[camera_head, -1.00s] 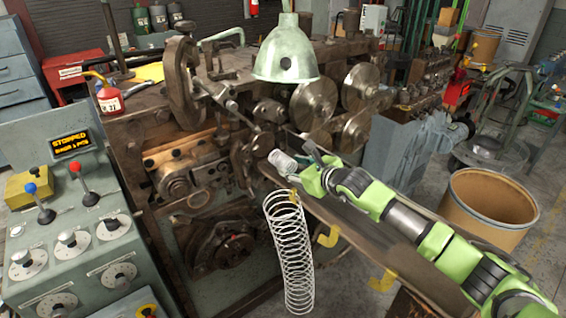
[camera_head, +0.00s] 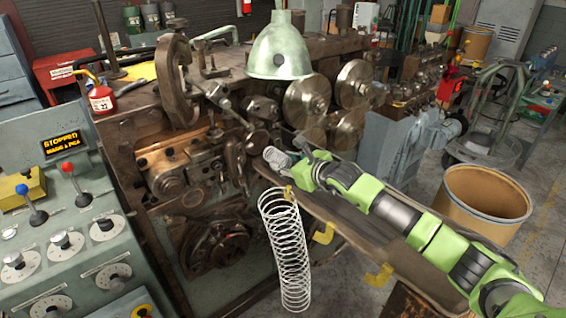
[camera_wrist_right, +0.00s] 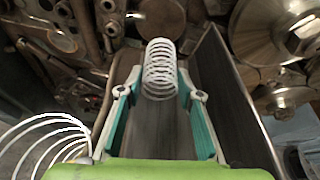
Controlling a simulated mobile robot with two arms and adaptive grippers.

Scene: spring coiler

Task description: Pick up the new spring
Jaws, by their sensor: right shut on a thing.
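A short white coil spring (camera_head: 277,158) sits at the upper end of the sloping chute, beside the coiling machine. My right gripper (camera_head: 297,160) is at this spring, reaching in from the right. In the right wrist view the spring (camera_wrist_right: 160,68) lies between the tips of the two teal-lined fingers (camera_wrist_right: 160,95), and the gripper is shut on it. A long white spring (camera_head: 285,240) hangs from a yellow hook at the chute's near edge. Part of its coils shows at the left of the right wrist view (camera_wrist_right: 45,140). My left gripper is not in view.
The chute (camera_head: 345,228) slopes down to the right under my right arm. The coiling machine (camera_head: 185,165) with its discs and green lamp (camera_head: 279,50) stands close behind. A control panel (camera_head: 70,240) reading "STOPPED" is at the left. A brown drum (camera_head: 485,200) stands at the right.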

